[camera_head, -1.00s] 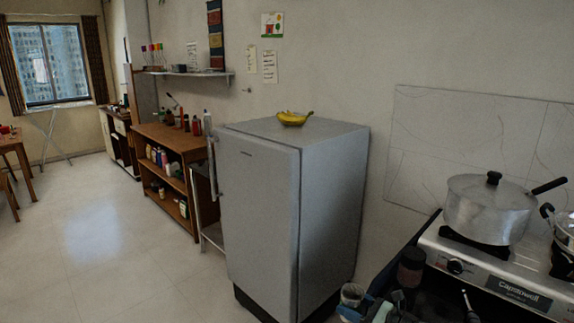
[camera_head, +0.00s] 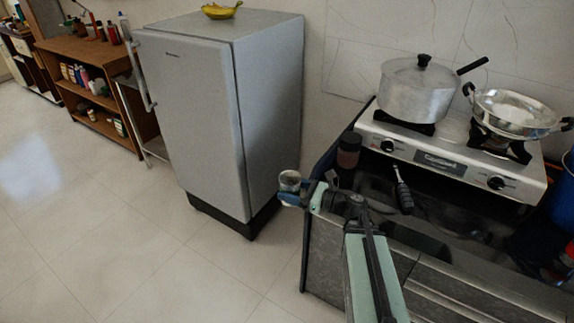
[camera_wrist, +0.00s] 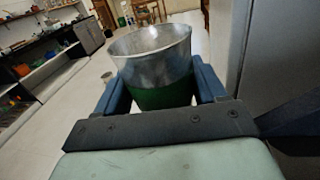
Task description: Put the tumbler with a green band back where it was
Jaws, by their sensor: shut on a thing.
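The tumbler with a green band (camera_wrist: 152,62) is a grey metal cup, upright or nearly so, with its open rim at the top in the wrist view. My gripper (camera_wrist: 158,88) is shut on it, one blue finger on each side of the green band. In the head view the tumbler (camera_head: 289,180) is small, held at the end of my gripper (camera_head: 298,196), in front of the fridge's right side and left of the stove counter. Its band is hard to make out there.
A grey fridge (camera_head: 195,105) with bananas (camera_head: 222,10) on top stands left of the tumbler. The dark counter (camera_head: 440,225) holds a jar (camera_head: 348,150), a black-handled tool (camera_head: 402,190) and a stove (camera_head: 450,155) with a lidded pot (camera_head: 417,90) and a pan (camera_head: 515,112). Open floor (camera_head: 130,220) lies left.

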